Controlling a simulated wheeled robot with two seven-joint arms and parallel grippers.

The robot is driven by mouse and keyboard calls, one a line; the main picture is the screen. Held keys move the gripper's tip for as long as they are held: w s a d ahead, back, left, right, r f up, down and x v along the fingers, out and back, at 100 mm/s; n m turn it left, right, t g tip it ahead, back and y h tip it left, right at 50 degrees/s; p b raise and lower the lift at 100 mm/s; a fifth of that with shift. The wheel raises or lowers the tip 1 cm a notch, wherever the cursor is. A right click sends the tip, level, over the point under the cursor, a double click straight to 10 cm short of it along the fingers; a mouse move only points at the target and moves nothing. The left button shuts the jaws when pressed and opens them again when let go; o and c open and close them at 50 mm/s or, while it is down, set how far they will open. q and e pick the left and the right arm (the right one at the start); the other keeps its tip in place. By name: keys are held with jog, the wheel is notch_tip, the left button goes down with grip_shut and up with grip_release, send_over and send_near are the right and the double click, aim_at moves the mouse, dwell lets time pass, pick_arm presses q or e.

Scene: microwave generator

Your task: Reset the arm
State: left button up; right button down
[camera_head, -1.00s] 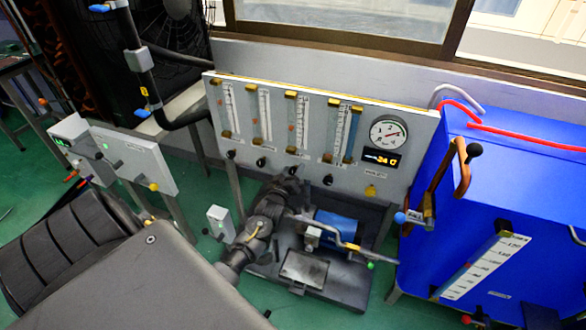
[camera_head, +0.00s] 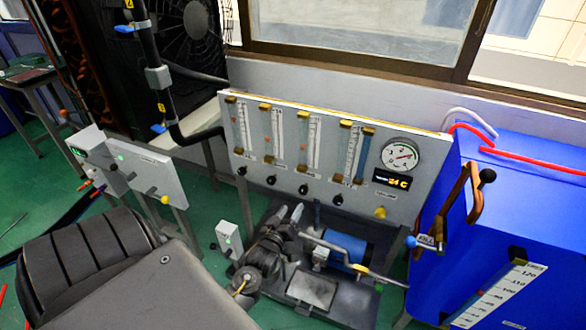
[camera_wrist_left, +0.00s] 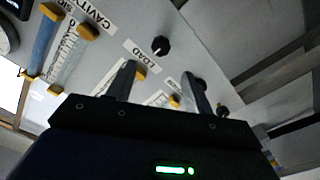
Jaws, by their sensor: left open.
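My left gripper (camera_head: 289,211) is dark and sits in front of the lower edge of the white flowmeter panel (camera_head: 408,205). Its two fingers stand apart with nothing between them, pointing toward the panel. In the left wrist view the open fingers of my left gripper (camera_wrist_left: 160,82) frame part of the panel, with a black knob (camera_wrist_left: 160,45) beyond them. I see no contact with a knob. My right gripper is not in view.
A blue motor pump (camera_head: 345,250) on a dark base stands below the panel. A blue tank (camera_head: 540,205) with a lever handle (camera_head: 473,190) is at the right. Small grey control boxes (camera_head: 150,175) stand at the left. Green floor (camera_head: 50,190) shows at the far left.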

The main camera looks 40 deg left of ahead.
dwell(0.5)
pick_arm(q)
jog(key=s+d+f+m+g+h+p, duration=0.1)
jog(key=s+d+f+m+g, duration=0.25)
jog(key=f, duration=0.45)
jog(key=s+d+f+m+g+h, duration=0.2)
jog(key=s+f, duration=0.2)
jog(key=f, duration=0.5)
jog(key=s+d+f+m+g+h+p, duration=0.1)
jog(key=s+d+f+m+g, duration=0.15)
jog(key=f, duration=0.55)
jog(key=s+d+f+m+g+p, duration=0.1)
jog(key=s+d+f+g+p, duration=0.1)
jog(key=s, duration=0.9)
jog(key=s+d+f+m+g+h+p, duration=0.1)
jog(key=s+f, duration=0.4)
jog(key=s, duration=0.5)
jog(key=s+d+f+m+g+p, duration=0.2)
jog(key=s+f+m+g, duration=0.1)
jog(key=s, duration=0.8)
jog(key=shift+s+d+f+g+h+p, duration=0.35)
jog(key=shift+f+g, duration=0.1)
jog(key=shift+g, duration=0.55)
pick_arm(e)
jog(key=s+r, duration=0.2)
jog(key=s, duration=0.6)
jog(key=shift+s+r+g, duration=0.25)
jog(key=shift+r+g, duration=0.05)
